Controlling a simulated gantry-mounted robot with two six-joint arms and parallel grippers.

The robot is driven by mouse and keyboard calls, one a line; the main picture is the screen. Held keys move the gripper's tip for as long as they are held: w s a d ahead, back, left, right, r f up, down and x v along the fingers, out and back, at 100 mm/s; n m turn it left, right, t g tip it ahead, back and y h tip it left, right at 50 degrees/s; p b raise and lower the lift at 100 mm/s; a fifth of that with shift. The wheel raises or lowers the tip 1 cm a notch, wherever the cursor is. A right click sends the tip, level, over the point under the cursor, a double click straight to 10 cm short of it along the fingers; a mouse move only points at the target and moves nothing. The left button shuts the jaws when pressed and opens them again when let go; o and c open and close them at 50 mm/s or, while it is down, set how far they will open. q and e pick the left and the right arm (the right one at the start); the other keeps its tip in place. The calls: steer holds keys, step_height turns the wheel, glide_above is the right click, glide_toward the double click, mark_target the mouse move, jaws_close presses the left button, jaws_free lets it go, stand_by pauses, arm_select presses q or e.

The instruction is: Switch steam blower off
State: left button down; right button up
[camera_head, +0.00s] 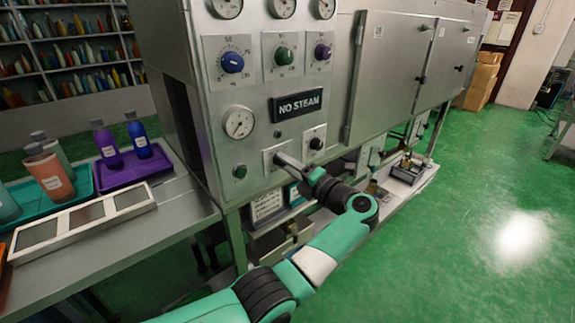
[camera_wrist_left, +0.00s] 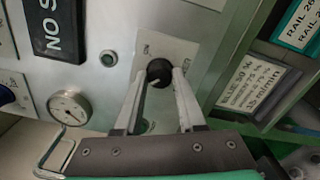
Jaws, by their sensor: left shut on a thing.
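A black rotary knob (camera_wrist_left: 157,71) with a pale pointer mark sits on a light square plate (camera_wrist_left: 181,50) low on the steel control panel (camera_head: 262,105). My left gripper (camera_head: 281,159) reaches this plate from the lower right in the head view. In the left wrist view my left gripper (camera_wrist_left: 162,77) has one finger on each side of the knob and is shut on it. The plate's small lettering is too blurred to read surely. A dark sign (camera_head: 297,104) on the panel reads "NO STEAM". My right gripper is not in view.
Another black knob (camera_head: 316,143) sits close to the right of the held one. A gauge (camera_head: 239,122) and a green button (camera_head: 240,171) are to the left. Cabinet doors (camera_head: 390,70) extend right. A side table with trays (camera_head: 155,168) stands left.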

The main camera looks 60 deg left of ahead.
arm_select(q)
steer(key=c, duration=0.5)
jaws_free()
steer(key=p+v, duration=0.1)
steer(key=v, duration=1)
steer(key=shift+d+p, duration=0.35)
steer(key=shift+w, duration=0.15)
